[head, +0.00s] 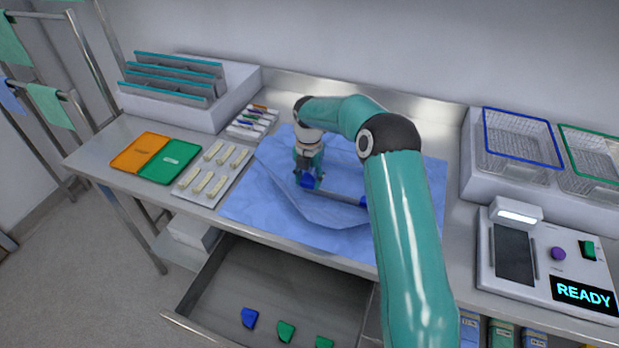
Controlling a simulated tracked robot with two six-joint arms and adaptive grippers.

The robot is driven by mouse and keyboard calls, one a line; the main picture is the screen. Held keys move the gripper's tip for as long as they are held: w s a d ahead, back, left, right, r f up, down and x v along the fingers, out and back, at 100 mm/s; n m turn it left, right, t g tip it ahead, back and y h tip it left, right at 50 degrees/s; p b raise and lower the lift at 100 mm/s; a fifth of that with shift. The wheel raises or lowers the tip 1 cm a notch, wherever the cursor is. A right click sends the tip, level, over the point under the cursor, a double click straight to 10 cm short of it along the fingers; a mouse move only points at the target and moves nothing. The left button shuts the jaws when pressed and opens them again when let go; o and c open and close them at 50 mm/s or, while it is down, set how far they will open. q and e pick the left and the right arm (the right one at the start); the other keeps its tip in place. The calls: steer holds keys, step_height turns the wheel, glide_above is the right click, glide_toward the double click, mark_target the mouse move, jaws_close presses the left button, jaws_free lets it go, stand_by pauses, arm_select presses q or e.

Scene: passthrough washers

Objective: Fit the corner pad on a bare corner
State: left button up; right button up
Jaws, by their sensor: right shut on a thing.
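My right gripper (308,171) points down over the blue wrap sheet (405,225) in the middle of the table. It is shut on a small blue corner pad (309,182), partly hidden by the fingers. The pad is at the left end of a dark tray edge (338,191); I cannot tell whether it is seated there. Another blue piece (363,201) shows at the right end of that edge, partly hidden by my arm. Much of the tray is hidden behind my right arm. The left gripper is not in view.
An open drawer (220,285) below the front edge holds a blue pad (249,318) and green pads (286,331). Orange and green boards (140,151) and a strip tray (212,176) lie left. Wire baskets (518,145) and a READY device (545,262) stand right.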

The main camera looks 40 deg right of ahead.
steer(key=shift+s+a+f, duration=0.15)
steer(key=shift+s+f, duration=0.05)
steer(key=shift+f, duration=0.4)
steer(key=o, duration=1.1)
steer(key=shift+w+f, duration=0.2)
steer(key=shift+w, duration=0.05)
steer(key=shift+r, duration=0.15)
steer(key=shift+r, duration=0.2)
steer(key=shift+r, duration=3.85)
